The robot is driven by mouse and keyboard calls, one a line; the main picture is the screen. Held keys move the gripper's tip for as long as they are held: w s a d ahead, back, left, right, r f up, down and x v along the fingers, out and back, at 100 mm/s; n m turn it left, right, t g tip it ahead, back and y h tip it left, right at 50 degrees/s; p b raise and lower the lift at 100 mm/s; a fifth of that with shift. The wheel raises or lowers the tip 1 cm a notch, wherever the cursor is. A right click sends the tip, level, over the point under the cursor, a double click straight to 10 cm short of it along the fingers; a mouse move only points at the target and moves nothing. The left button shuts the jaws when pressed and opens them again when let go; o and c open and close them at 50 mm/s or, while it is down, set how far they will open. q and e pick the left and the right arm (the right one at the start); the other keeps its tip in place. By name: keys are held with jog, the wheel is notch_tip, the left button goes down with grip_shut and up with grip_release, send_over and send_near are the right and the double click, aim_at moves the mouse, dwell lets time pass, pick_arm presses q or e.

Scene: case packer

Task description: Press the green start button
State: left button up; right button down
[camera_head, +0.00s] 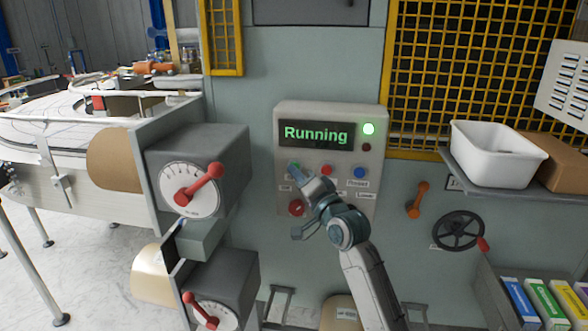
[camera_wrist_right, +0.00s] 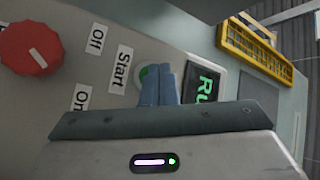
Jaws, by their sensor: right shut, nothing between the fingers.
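The control panel (camera_head: 281,119) is on the machine's front, and its display (camera_head: 316,134) reads "Running" in green. The green start button (camera_wrist_right: 146,78) shows partly in the wrist view beside the "Start" label, mostly covered by my fingers. My right gripper (camera_head: 294,168) is shut and empty, with its fingertips at the button; it also shows in the wrist view (camera_wrist_right: 158,70). I cannot tell whether the tips press it. My left gripper is not in view.
A red button (camera_head: 326,170), a blue button (camera_head: 359,173) and a red rotary knob (camera_head: 297,207) are close by on the panel. A grey dial box with a red lever (camera_head: 200,185) juts out at left. A white bin (camera_head: 496,153) stands on a shelf at right.

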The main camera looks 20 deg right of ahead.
dwell(0.5)
jog(key=shift+s+a+p, duration=0.4)
jog(key=shift+s+p, duration=0.15)
jog(key=shift+s, duration=0.15)
jog(key=s+a, duration=0.1)
jog(key=s+p, duration=0.1)
jog(key=s+a+p, duration=0.1)
jog(key=s, duration=0.1)
jog(key=shift+s+a, duration=0.1)
jog(key=shift+a, duration=0.2)
dwell(0.6)
